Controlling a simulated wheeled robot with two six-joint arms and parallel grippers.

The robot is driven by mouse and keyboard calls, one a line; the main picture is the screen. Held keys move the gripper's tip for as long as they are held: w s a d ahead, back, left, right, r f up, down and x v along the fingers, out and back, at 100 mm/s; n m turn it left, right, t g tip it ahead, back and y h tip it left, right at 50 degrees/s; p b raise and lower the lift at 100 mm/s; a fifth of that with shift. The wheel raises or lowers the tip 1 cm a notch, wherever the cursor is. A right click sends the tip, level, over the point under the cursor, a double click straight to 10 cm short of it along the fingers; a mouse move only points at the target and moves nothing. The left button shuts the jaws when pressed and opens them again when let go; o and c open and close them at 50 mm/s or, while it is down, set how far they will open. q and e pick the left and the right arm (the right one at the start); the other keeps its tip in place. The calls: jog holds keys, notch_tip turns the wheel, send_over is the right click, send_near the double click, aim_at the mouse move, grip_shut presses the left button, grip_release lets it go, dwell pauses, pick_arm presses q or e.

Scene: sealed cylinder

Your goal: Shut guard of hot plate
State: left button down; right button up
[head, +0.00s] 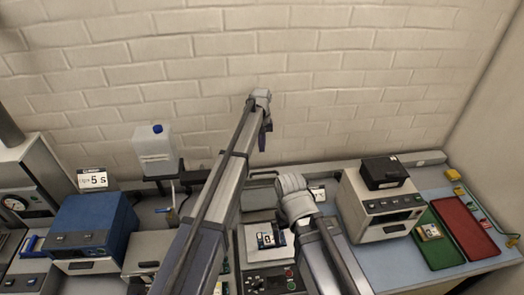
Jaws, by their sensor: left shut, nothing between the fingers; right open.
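The hot plate (266,257) appears to be the pale unit at the lower centre, with a dark front panel of buttons and a red knob. My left gripper (264,140) is shut and empty, pointing down in front of the wall, above and behind the hot plate. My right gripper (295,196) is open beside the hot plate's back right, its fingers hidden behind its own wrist.
A blue device (92,235) and a white jug (156,150) stand at the left. A cream instrument (375,205) with a black box (384,172) on top stands to the right. Green (437,250) and red (464,228) trays lie beyond it. The brick wall closes the back.

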pick_arm(q)
notch_tip(320, 180, down, 9)
jog(key=b, duration=0.9)
jog(key=s, duration=0.1)
jog(key=s+r+p, duration=0.1)
jog(key=s+p, duration=0.1)
jog(key=s, duration=0.1)
jog(key=shift+d+r, duration=0.3)
jog(key=shift+d, duration=0.1)
